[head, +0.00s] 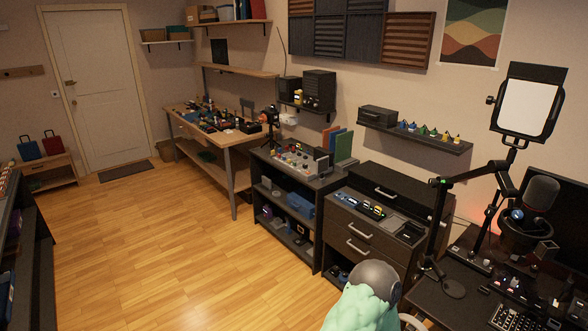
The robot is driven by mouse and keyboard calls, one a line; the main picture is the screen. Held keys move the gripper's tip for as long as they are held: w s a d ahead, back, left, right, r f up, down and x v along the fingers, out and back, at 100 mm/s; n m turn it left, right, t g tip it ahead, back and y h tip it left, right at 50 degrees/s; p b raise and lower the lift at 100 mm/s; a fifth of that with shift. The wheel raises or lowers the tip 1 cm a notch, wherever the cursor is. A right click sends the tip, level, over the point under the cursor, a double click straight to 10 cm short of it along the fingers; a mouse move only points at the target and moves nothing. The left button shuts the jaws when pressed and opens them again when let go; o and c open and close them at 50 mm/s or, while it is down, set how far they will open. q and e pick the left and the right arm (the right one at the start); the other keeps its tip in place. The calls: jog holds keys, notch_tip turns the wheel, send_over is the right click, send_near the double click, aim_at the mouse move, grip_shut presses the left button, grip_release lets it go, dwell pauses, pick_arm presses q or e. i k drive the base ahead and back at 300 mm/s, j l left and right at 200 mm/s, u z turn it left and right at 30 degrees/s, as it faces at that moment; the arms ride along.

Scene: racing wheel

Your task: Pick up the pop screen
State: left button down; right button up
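I cannot make out a pop screen with certainty. A dark grey microphone (541,192) stands at the right, above a desk (425,293), with a dark rounded holder (524,238) below it. Any screen by it is too dark to tell apart. A dark rounded grey piece (375,277) sits on a pale green lumpy thing (358,310) at the bottom; I cannot tell what it is. Neither of my grippers is in view.
A black boom arm (440,225) and a light panel (527,107) rise over the desk. A dark drawer cabinet (365,243), a shelf unit (285,203) and a workbench (212,140) line the wall. The wooden floor (150,240) is clear. A closed white door (95,90) is at the back.

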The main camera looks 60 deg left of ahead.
aim_at(322, 164)
jog(key=u, duration=1.7)
jog(key=l+z, duration=0.1)
jog(key=l, duration=0.4)
jog(key=i+l+z, duration=0.15)
jog(key=l, duration=0.3)
jog(key=i+l+z, duration=0.1)
jog(key=l, duration=0.35)
jog(key=i+l+z, duration=0.1)
jog(key=l, duration=0.35)
